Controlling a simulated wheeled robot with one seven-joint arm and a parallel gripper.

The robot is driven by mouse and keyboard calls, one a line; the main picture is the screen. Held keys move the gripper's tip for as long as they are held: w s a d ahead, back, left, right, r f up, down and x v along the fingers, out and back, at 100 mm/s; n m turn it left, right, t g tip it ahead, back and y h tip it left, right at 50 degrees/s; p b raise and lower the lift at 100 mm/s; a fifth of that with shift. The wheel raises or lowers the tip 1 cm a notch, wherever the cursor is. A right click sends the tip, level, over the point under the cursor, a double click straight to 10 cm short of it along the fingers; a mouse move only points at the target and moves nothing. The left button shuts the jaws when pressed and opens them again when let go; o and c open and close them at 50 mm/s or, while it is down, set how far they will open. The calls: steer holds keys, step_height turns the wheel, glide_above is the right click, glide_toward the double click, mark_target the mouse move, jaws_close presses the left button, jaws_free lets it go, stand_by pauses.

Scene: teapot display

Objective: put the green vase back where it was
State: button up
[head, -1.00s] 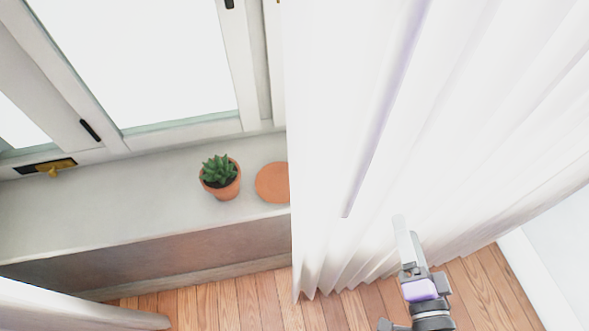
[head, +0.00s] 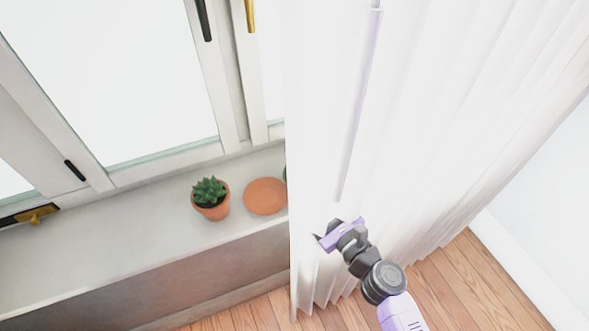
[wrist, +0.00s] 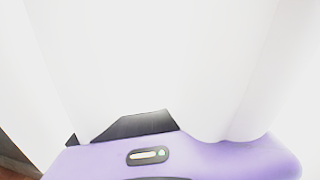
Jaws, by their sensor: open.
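My gripper (head: 328,236) is open and empty against the white curtain (head: 440,130), right of its left edge, in the head view. The curtain fills most of the wrist view, where a dark part of my gripper (wrist: 135,125) shows in front of it. A thin dark green sliver (head: 285,174) shows at the curtain's left edge, just past the terracotta saucer. Most of it is hidden behind the curtain, so I cannot tell whether it is the green vase. No whole green vase is in view.
A succulent in a terracotta pot (head: 211,198) stands on the window sill (head: 120,232). An empty terracotta saucer (head: 265,196) lies to its right. A pale rod (head: 358,110) hangs along the curtain. Wooden floor (head: 450,290) lies below.

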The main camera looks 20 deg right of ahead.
steer(key=shift+w+a+p, duration=0.15)
steer(key=shift+w+a, duration=0.05)
steer(key=shift+w, duration=1.25)
steer(key=shift+w+a+p, duration=0.15)
steer(key=shift+w+a, duration=0.05)
steer(key=shift+w, duration=1.25)
steer(key=shift+w+a+p, duration=0.15)
steer(key=shift+w+a, duration=0.05)
steer(key=shift+w, duration=1.25)
jaws_close()
steer(key=shift+r, duration=0.15)
step_height(320, 180, up, 15)
steer(key=p, duration=1.1)
steer(key=shift+r, duration=2.4)
